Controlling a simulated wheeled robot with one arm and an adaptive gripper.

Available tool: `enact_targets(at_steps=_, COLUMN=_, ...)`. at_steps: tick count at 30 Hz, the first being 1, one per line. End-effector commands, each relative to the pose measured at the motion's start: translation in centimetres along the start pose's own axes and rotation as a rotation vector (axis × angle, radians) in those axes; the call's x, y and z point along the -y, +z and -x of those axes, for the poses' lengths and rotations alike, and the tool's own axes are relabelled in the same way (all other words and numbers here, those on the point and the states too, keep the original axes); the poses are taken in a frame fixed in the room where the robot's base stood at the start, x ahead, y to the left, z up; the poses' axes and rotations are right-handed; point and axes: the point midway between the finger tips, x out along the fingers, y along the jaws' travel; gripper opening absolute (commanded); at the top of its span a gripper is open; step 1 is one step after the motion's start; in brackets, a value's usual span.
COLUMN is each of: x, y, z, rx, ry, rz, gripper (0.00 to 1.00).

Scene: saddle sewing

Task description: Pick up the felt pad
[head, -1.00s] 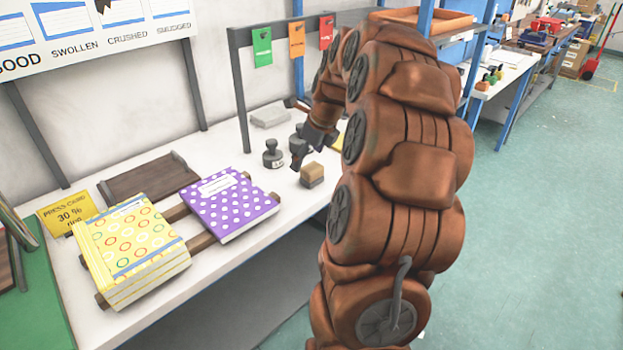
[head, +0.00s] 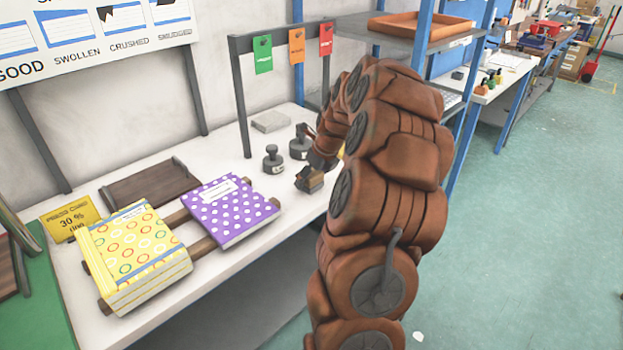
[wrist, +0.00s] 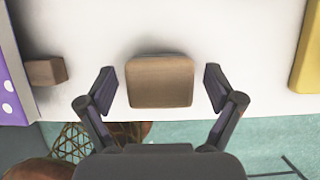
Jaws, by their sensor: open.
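The felt pad (wrist: 160,80), a small block with a wooden top, lies on the white table near its front edge. In the wrist view it sits between the two spread fingers of my gripper (wrist: 160,88), with a gap on each side. My gripper is open and just above the pad, seen from overhead. In the head view my gripper (head: 314,173) is over the pad's place and largely covers it. The pad's underside is hidden in the wrist view.
Two dark round-handled stamps (head: 273,159) (head: 300,143) stand behind my gripper. A purple dotted book (head: 230,208) and a yellow patterned book (head: 135,255) lie on wooden bars to the left. A tag rail (head: 243,105) rises behind. A yellow item (wrist: 308,60) is at the wrist view's right.

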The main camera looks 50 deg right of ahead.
Motion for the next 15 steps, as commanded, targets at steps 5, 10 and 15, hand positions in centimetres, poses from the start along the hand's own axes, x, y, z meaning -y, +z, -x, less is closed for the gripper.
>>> enact_targets(at_steps=5, x=0.01, y=-0.01, z=-0.14, rx=0.000, ry=0.000, rz=0.000, gripper=0.92)
enact_targets(at_steps=10, x=0.02, y=-0.01, z=-0.11, rx=0.001, ry=0.000, rz=0.000, gripper=0.78)
enact_targets(at_steps=15, x=0.02, y=-0.01, z=-0.09, rx=0.001, ry=0.000, rz=0.000, gripper=0.60)
